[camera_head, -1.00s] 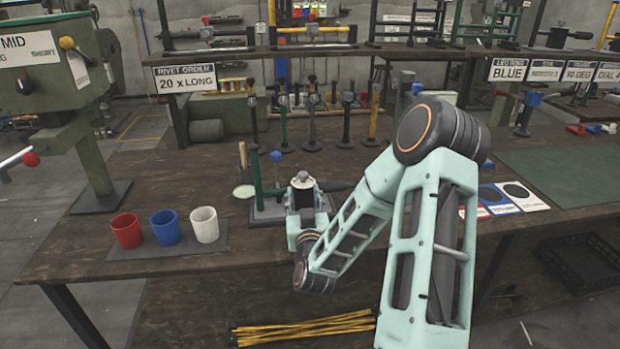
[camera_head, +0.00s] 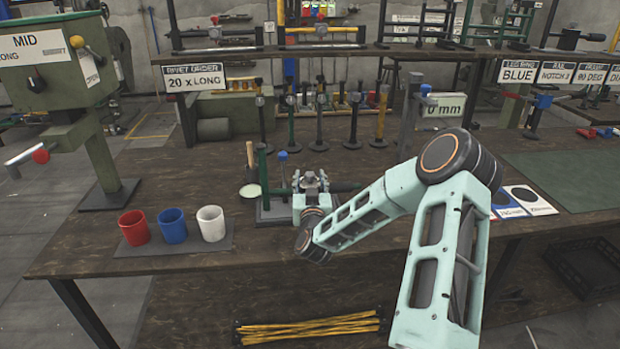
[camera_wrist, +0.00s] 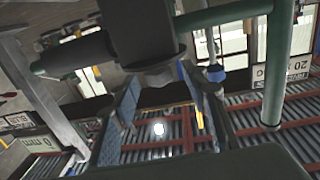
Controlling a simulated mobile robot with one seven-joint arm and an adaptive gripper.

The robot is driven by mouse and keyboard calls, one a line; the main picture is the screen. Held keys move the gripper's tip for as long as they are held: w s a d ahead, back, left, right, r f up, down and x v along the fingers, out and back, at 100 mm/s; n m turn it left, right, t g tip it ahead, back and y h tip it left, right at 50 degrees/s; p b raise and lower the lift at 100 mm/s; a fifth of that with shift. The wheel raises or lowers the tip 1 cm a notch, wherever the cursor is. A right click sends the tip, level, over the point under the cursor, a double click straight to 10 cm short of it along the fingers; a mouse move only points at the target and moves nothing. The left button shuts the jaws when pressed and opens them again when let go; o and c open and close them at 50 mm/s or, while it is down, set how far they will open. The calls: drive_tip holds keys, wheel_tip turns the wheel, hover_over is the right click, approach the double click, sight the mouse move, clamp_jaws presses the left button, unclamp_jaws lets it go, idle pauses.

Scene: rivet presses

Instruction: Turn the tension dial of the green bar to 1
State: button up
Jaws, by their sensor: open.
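A green bar (camera_head: 346,187) lies level in a small stand on the bench, with a dark green upright post (camera_head: 263,170) at its left. My gripper (camera_head: 311,182) is at the middle of this stand, in front of the bar. In the wrist view the green bar (camera_wrist: 75,53) runs into a dark collar-like block (camera_wrist: 150,40) and shows again beyond it. My gripper's two fingers (camera_wrist: 165,112) are apart, just below the block, with nothing between them. I cannot tell whether they touch it. No dial numbers are readable.
Red (camera_head: 134,227), blue (camera_head: 172,225) and white (camera_head: 211,223) cups stand left of the stand. Several upright bars, including a green one (camera_head: 291,125), stand behind it. A green press (camera_head: 75,110) is at far left.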

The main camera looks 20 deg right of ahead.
drive_tip(key=shift+w+d, duration=0.1)
drive_tip(key=shift+w, duration=0.05)
clamp_jaws()
